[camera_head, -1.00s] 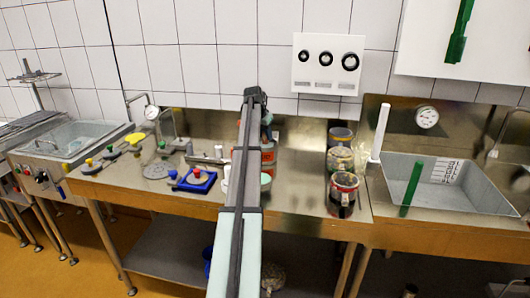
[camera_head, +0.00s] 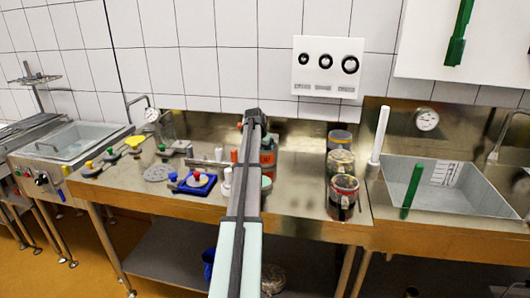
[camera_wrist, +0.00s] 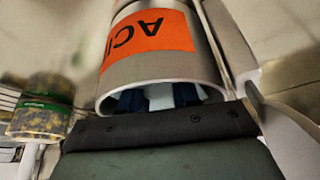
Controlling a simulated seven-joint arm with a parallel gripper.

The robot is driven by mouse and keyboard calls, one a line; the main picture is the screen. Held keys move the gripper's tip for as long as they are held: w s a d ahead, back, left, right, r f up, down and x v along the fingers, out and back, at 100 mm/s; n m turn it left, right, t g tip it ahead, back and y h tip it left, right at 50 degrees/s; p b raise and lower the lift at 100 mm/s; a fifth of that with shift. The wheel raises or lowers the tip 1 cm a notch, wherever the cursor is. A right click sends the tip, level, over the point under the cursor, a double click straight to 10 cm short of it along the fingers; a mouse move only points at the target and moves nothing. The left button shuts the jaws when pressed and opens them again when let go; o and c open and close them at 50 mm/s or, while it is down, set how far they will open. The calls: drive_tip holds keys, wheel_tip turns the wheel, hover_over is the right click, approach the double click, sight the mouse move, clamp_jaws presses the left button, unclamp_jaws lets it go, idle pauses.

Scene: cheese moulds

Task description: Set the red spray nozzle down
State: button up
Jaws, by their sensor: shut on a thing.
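My gripper (camera_head: 254,120) is at the far end of my arm, above the back of the steel worktop (camera_head: 300,190). It is shut on the red spray nozzle, which is mostly hidden; only a small reddish patch shows beside the jaws in the head view. In the wrist view a grey cylinder (camera_wrist: 160,72) with an orange label (camera_wrist: 148,40) fills the upper middle, close to the dark gripper edge. An orange-labelled container (camera_head: 268,156) shows just right of my arm in the head view.
Several jars (camera_head: 343,190) stand to the right, before the sink (camera_head: 450,190). A blue tray (camera_head: 194,186) with a red-knobbed thing lies left of my arm. A patterned jar (camera_wrist: 42,105) shows left in the wrist view. The worktop between my arm and the jars is clear.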

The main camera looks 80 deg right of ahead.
drive_tip(key=o, duration=0.7)
drive_tip(key=shift+o, duration=0.2)
drive_tip(key=v, duration=1.2)
